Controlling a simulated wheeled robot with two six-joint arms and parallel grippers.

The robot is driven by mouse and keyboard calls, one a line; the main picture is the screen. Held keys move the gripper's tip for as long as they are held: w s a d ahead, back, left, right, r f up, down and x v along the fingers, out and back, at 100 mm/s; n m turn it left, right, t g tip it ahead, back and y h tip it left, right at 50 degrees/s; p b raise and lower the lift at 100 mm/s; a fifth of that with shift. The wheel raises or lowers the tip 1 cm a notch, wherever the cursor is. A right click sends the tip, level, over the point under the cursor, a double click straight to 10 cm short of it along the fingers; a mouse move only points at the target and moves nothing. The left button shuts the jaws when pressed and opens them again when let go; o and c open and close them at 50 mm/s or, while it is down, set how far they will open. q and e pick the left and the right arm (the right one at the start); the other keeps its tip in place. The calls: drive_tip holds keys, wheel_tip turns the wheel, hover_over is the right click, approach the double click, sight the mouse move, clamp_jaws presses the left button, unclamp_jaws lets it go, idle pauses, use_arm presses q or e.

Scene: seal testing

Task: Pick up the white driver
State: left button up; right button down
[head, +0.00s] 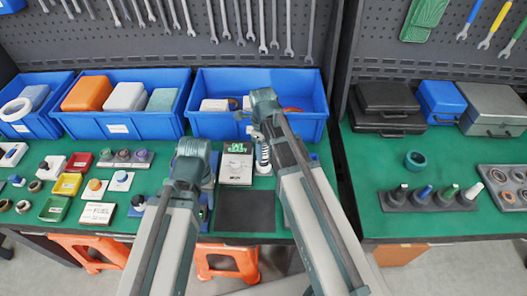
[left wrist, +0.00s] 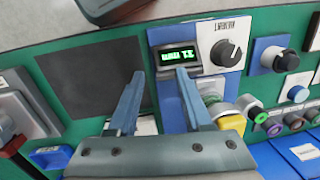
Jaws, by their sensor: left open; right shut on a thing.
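A slim white thing with dark bands (head: 263,156) shows upright just under the end of my right arm, beside the display unit; it may be the white driver, but its shape is partly hidden. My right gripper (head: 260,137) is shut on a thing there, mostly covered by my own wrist. My left gripper (left wrist: 160,74) is open and empty in the left wrist view. Its fingers are over the bench, between the dark mat (left wrist: 92,82) and a blue-based panel (left wrist: 166,100) with a green display. In the head view my left wrist hides its fingers.
Blue bins (head: 140,125) line the back of the left bench. Small coloured blocks and buttons (head: 68,184) crowd its left side. The dark mat also shows in the head view (head: 246,212). A rack of upright tools (head: 430,199) stands on the right bench, across a gap.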

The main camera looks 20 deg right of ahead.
use_arm(q)
drive_tip(key=shift+r+p, duration=0.9)
use_arm(e)
drive_tip(key=shift+r, duration=0.85)
use_arm(q)
wheel_tip(320, 180, up, 2)
drive_tip(key=shift+p, duration=1)
use_arm(e)
wheel_tip(320, 180, up, 2)
drive_tip(key=shift+r, duration=0.1)
use_arm(q)
drive_tip(key=shift+r+p, duration=0.6)
use_arm(e)
drive_tip(key=s+a+r, duration=0.1)
drive_tip(key=s+a, duration=0.9)
drive_tip(key=s, duration=0.2)
drive_tip(key=shift+s, duration=0.2)
drive_tip(key=shift+a, duration=0.1)
